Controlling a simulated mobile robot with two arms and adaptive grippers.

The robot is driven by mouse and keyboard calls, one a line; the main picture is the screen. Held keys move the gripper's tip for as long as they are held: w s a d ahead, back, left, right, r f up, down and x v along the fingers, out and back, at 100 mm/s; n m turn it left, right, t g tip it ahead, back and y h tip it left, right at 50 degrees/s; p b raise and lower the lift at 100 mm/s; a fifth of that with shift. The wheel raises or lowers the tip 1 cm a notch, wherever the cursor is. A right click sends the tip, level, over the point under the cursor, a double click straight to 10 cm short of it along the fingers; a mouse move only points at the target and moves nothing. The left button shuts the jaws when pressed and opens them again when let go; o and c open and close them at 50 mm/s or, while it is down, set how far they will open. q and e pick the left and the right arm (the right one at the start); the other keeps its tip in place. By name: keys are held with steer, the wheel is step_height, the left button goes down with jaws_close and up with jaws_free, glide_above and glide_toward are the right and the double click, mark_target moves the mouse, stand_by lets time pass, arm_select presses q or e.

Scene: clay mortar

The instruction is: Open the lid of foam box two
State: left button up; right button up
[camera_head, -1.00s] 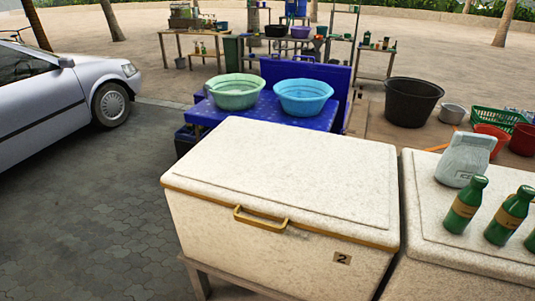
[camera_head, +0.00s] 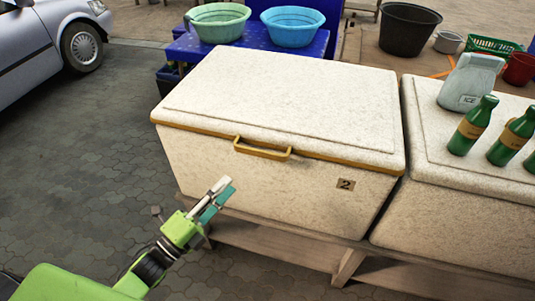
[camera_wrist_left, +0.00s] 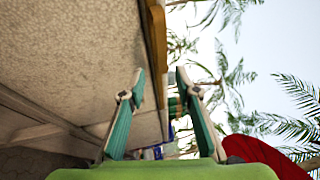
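Foam box two (camera_head: 210,165) is a large speckled off-white box with a "2" label on its front. Its lid (camera_head: 280,95) lies shut on top, with a yellow-brown rim and a handle (camera_head: 262,149) at the front edge. My left gripper (camera_head: 221,190) is in front of the box, below and left of the handle, and appears apart from it. In the left wrist view the gripper (camera_wrist_left: 159,76) is open and empty, with its two fingers spread. The box wall (camera_wrist_left: 70,45) fills the left of that view. My right gripper is not in view.
A second foam box (camera_head: 450,220) stands close on the right, carrying green bottles (camera_head: 472,125) and a grey ICE bag (camera_head: 469,82). A wooden stand (camera_head: 285,240) supports the boxes. Basins (camera_head: 293,27) sit on a blue table behind.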

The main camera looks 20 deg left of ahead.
mark_target(259, 154)
arm_select(q)
steer(key=p+x, duration=0.3)
steer(key=x, duration=1)
steer(key=shift+w+d+r, duration=0.2)
steer(key=shift+w+r, duration=0.05)
steer(key=shift+w, duration=0.05)
jaws_close()
